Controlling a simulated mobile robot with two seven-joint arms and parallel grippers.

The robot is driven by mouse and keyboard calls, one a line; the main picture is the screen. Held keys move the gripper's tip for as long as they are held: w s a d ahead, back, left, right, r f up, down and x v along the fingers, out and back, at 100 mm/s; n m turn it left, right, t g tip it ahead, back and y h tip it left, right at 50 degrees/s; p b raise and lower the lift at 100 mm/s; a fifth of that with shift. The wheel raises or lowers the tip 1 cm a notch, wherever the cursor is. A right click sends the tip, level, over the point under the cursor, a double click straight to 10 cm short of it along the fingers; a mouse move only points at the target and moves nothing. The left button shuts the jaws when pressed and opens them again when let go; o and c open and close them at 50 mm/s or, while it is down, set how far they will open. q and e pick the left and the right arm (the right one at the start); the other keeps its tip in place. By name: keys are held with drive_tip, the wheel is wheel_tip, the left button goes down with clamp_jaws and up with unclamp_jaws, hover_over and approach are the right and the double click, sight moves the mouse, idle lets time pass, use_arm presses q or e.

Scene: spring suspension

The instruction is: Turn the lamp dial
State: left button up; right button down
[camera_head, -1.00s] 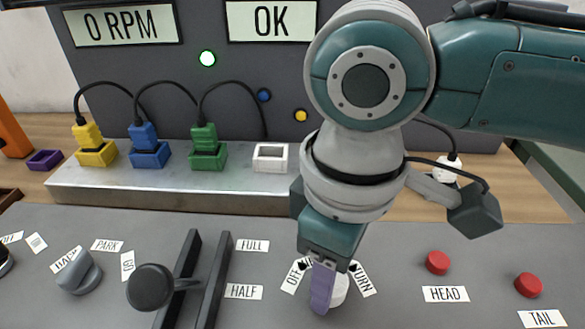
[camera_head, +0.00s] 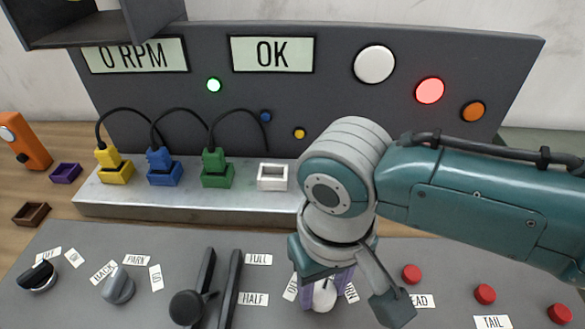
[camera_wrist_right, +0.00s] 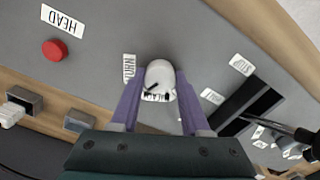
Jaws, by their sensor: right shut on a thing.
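The lamp dial (camera_head: 325,296) is a light, rounded knob on the grey console, with small white labels around it. My right gripper (camera_head: 326,281) points down at it, its purple fingers on either side. In the right wrist view the right gripper (camera_wrist_right: 158,88) is shut on the dial (camera_wrist_right: 160,73), one finger at each side, with a small black mark on the knob. A label partly shows between the fingers. In the head view my wrist covers the labels behind the dial. My left gripper is in neither view.
Black lever rails (camera_head: 229,290) with a round-knobbed lever (camera_head: 188,307) stand left of the dial. Red buttons (camera_head: 411,273) lie to the right. Behind are a metal ledge (camera_head: 115,203) with coloured plugs and an upright panel (camera_head: 330,110) reading OK. A dark boxy shape (camera_head: 90,25) hangs top left.

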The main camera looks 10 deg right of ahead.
sight(322, 292)
idle(0.5)
drive_tip(key=shift+c, duration=1.9)
unclamp_jaws()
wheel_tip(322, 292, up, 10)
drive_tip(key=p, duration=0.2)
drive_tip(key=s+a+t+y, duration=0.1)
drive_tip(key=s+a+y, duration=0.15)
drive_tip(key=s, duration=0.25)
drive_tip(key=s+d+r+t+h, duration=0.25)
drive_tip(key=s+d, duration=0.45)
drive_tip(key=d, duration=0.5)
wheel_tip(322, 292, up, 35)
drive_tip(key=p, duration=3.4)
drive_tip(key=shift+p, duration=0.35)
